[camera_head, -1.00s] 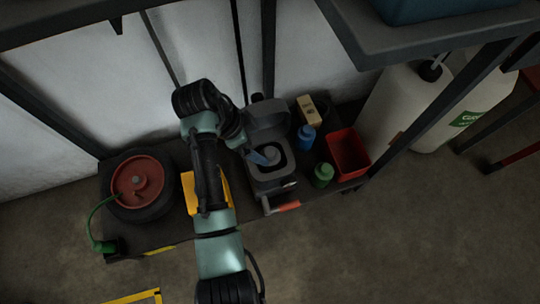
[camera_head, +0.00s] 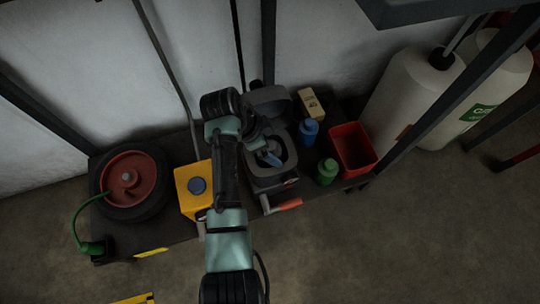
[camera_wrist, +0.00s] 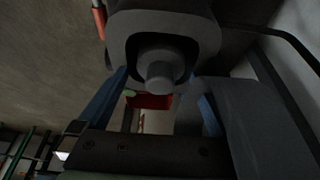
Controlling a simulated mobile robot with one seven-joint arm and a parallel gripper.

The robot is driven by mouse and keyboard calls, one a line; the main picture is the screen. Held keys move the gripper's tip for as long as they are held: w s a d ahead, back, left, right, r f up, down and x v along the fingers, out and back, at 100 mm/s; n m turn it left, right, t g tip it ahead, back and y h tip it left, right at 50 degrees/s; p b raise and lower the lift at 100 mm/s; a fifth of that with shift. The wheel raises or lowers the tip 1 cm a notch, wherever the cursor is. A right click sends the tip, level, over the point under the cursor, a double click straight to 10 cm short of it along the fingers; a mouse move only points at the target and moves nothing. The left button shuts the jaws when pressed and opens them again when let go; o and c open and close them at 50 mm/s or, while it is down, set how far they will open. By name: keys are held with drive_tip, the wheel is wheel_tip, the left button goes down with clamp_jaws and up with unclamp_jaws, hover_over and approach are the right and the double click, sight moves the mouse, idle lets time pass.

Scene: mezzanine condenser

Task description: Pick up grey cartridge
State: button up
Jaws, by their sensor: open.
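The grey cartridge (camera_wrist: 158,68) shows in the wrist view as a short stepped cylinder seated in the dark opening of a grey housing (camera_wrist: 118,30). In the head view the housing (camera_head: 291,157) stands on a dark bench with its round lid raised at the back. My gripper (camera_head: 271,158) is over the housing's opening, and its blue fingers hide much of the cartridge there. In the wrist view my gripper (camera_wrist: 161,82) is open, with one finger on each side of the cartridge's line. Whether the fingers touch it I cannot tell.
A yellow container (camera_head: 184,190) and a red wheel (camera_head: 128,180) stand left of the housing. A blue bottle (camera_head: 308,134), a green bottle (camera_head: 326,172), a beige box (camera_head: 311,102) and a red bin (camera_head: 353,151) crowd its right. A red-handled lever (camera_head: 288,204) sticks out in front.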

drive_tip(key=shift+c, duration=0.2)
clamp_jaws()
drive_tip(key=shift+r, duration=0.15)
